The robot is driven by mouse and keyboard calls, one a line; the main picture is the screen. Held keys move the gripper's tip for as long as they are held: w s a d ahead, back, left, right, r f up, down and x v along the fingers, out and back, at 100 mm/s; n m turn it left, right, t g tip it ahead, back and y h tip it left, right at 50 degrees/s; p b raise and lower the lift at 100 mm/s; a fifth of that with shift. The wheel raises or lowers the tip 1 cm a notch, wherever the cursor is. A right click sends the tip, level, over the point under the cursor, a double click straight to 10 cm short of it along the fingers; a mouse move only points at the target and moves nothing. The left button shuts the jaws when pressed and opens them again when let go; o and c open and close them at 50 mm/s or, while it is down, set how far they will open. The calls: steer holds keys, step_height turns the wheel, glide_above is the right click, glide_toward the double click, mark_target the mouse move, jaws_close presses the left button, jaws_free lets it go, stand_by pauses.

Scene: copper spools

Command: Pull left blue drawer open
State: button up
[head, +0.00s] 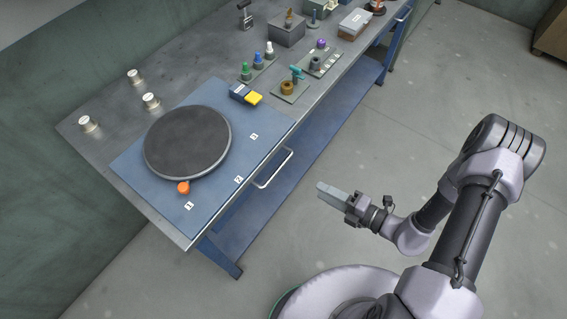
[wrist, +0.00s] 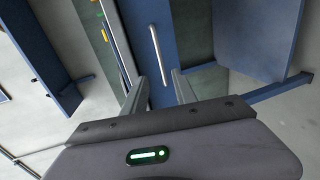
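The left blue drawer is at the near edge of the workbench. Its silver bar handle (head: 273,168) shows in the head view below the tabletop edge. In the wrist view the blue drawer front (wrist: 176,40) and the bar handle (wrist: 159,55) lie ahead, between the lines of my fingers. The drawer looks shut. My gripper (head: 322,187) is to the right of the handle in the head view, out over the floor and apart from it. In the wrist view my gripper (wrist: 159,76) shows two parted fingers with nothing between them.
A blue lower shelf (head: 322,125) runs under the bench. The floor (head: 420,110) beside it is clear.

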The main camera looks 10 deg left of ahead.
mark_target(278, 168)
steer(key=b+x, duration=0.4)
steer(key=x, duration=1.3)
steer(key=shift+s+a+r+b, duration=0.15)
steer(key=shift+a+b, duration=0.1)
steer(key=shift+b, duration=0.15)
jaws_close()
